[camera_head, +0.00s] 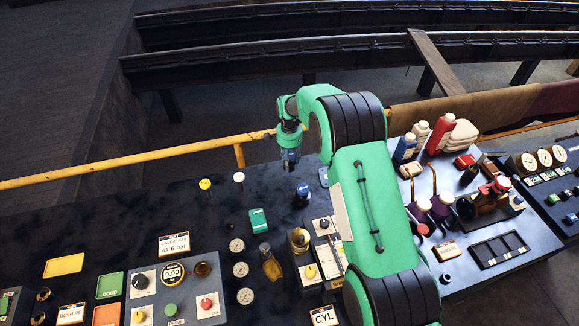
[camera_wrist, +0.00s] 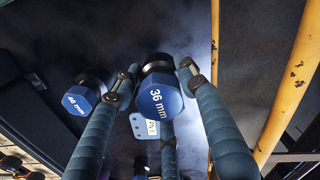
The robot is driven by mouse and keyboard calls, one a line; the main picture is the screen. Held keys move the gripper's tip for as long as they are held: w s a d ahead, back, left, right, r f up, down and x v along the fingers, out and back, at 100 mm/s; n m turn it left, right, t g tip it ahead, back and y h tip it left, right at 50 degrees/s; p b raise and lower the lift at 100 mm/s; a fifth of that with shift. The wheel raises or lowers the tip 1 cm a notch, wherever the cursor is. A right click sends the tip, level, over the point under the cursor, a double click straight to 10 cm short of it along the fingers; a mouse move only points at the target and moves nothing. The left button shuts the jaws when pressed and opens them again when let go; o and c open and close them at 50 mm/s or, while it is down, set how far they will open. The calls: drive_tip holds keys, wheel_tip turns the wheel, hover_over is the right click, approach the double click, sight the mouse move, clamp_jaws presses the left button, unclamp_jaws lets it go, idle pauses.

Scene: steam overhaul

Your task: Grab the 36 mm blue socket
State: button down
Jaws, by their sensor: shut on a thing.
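The 36 mm blue socket (camera_wrist: 158,100) is in the middle of the wrist view, its white label facing the camera. My gripper (camera_wrist: 158,72) is shut on it, with fingers on its left and right sides and another finger below. In the head view my gripper (camera_head: 289,150) points down near the bench's back edge, with a bit of blue at its tip. Whether the socket touches the bench is hard to tell. A second blue socket, marked 46 mm (camera_wrist: 80,99), stands apart to the left in the wrist view.
A yellow rail (camera_head: 130,160) runs behind the dark bench, and also shows at the right of the wrist view (camera_wrist: 290,85). A blue-topped piece (camera_head: 303,191) stands near my gripper. Gauges (camera_head: 240,269), a green box (camera_head: 258,220) and bottles (camera_head: 438,135) surround my arm.

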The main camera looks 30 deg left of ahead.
sight(290, 154)
drive_tip(key=shift+r, duration=2.35)
drive_tip(key=shift+d+r, duration=0.1)
